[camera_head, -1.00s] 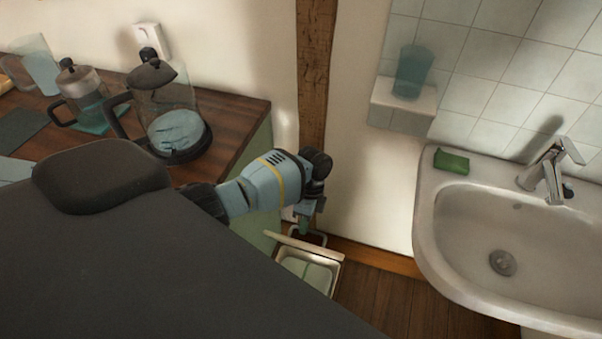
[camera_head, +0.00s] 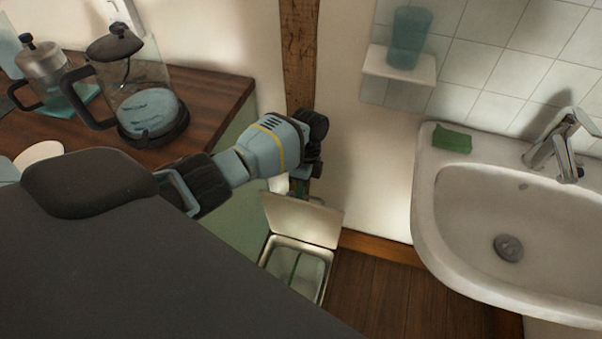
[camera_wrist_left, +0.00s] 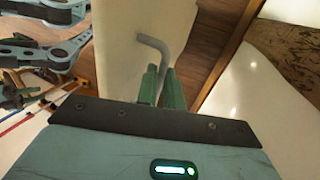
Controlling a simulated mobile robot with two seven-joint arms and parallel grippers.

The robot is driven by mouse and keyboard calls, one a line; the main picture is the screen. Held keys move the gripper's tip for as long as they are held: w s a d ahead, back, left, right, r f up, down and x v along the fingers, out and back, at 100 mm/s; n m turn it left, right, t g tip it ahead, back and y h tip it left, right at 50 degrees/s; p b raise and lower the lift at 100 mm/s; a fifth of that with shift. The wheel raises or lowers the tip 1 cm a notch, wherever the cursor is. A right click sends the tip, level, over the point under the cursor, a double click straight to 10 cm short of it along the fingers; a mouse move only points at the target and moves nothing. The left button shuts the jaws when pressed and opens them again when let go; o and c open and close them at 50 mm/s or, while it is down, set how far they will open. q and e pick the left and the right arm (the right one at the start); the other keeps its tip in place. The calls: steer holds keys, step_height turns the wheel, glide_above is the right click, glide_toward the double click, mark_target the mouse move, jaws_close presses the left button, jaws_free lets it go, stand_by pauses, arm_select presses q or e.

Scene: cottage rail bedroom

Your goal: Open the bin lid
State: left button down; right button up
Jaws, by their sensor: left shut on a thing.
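The bin (camera_head: 327,289) stands on the floor between the counter and the sink. Its cream lid (camera_head: 305,218) is raised steeply at the back, so the open top and inside show. My left gripper (camera_head: 300,190) is at the lid's upper edge, partly hidden by my wrist. In the left wrist view, its green fingers (camera_wrist_left: 162,88) are shut on the grey bent handle (camera_wrist_left: 160,46) of the lid. The pale lid panel (camera_wrist_left: 118,62) lies beside the fingers there. My right gripper is not in view.
A wooden counter (camera_head: 215,98) with a glass coffee pot (camera_head: 150,85) is at the left, close to my left arm. A white sink (camera_head: 450,220) is at the right. A wooden post (camera_head: 299,55) stands behind the gripper. Wooden floor (camera_head: 385,295) is free right of the bin.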

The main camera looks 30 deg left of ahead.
arm_select(q)
steer(key=c, duration=1.5)
jaws_free()
steer(key=shift+s+f, duration=0.1)
steer(key=shift+f, duration=0.15)
steer(key=shift+r, duration=0.1)
steer(key=shift+v, duration=3.9)
